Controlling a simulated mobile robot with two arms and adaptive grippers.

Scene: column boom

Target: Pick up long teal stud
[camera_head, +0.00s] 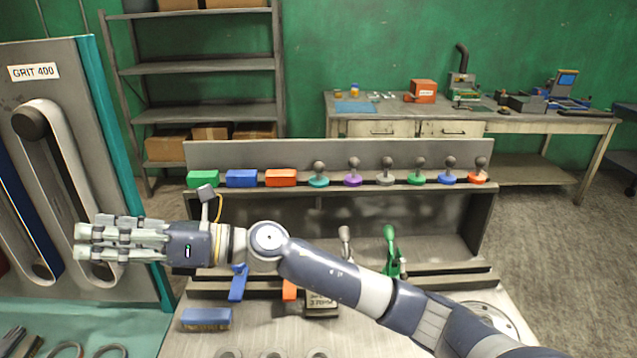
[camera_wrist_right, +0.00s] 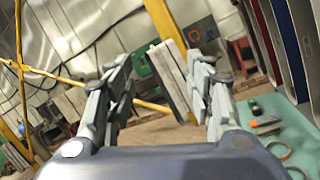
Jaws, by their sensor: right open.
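A stud with a teal base and a grey ball on top (camera_head: 318,180) stands upright on the ledge, first from the left in a row of similar studs. I cannot tell its length from here. My right gripper (camera_head: 82,242) reaches across to the left in the head view, well left of the teal stud and in front of the belt panel. Its fingers are apart and empty in the right wrist view (camera_wrist_right: 162,85). The teal stud does not show in the right wrist view. My left gripper is not in view.
Purple (camera_head: 352,180), grey, green, blue and orange (camera_head: 477,178) studs stand right of it. Green, blue and orange blocks (camera_head: 281,177) sit left of it. A green clamp (camera_head: 391,253) stands below the ledge. The grit belt panel (camera_head: 85,130) rises at left.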

